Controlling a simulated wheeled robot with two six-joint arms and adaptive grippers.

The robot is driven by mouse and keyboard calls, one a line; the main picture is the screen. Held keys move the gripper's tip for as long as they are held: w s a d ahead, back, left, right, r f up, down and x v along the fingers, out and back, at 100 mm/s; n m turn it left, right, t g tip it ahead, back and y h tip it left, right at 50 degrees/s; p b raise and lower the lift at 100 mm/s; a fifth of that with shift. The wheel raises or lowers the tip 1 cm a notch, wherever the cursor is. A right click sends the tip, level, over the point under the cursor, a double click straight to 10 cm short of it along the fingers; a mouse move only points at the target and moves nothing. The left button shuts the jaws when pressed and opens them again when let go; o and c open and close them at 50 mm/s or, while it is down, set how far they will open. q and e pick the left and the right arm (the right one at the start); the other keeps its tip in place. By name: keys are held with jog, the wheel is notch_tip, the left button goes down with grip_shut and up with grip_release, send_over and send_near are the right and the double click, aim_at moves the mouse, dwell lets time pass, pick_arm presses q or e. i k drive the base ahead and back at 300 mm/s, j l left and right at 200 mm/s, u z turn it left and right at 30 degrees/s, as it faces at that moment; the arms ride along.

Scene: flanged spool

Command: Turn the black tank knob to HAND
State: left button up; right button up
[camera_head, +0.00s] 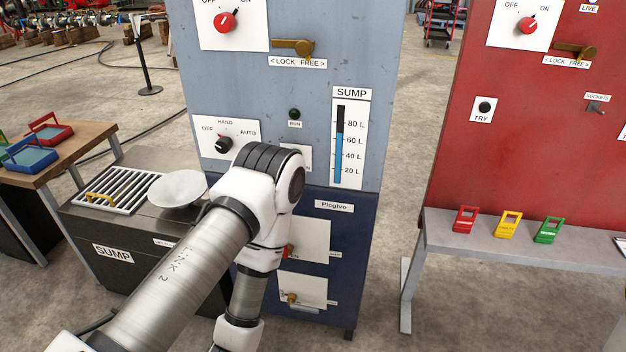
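The black knob (223,145) sits on a white plate (244,128) on the grey-blue panel, with OFF at its left, HAND above and AUTO at its right. Its pointer seems to lean up and left, toward OFF, but it is small. One of my arms comes in from the lower left; its elbow stands just right of and below the knob and hides part of the plate below. The forearm drops down in front of the dark blue lower panel and leaves the picture at the bottom. Neither gripper is in view.
A SUMP level gauge (347,140) and a RUN lamp (294,114) are on the same panel, with a red knob (226,22) and brass lever (293,46) above. A sump box with a round lid (178,189) stands left. A red panel (540,120) and grey bench (480,237) stand right.

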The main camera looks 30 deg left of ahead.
aim_at(224, 143)
jog(key=u, duration=1.35)
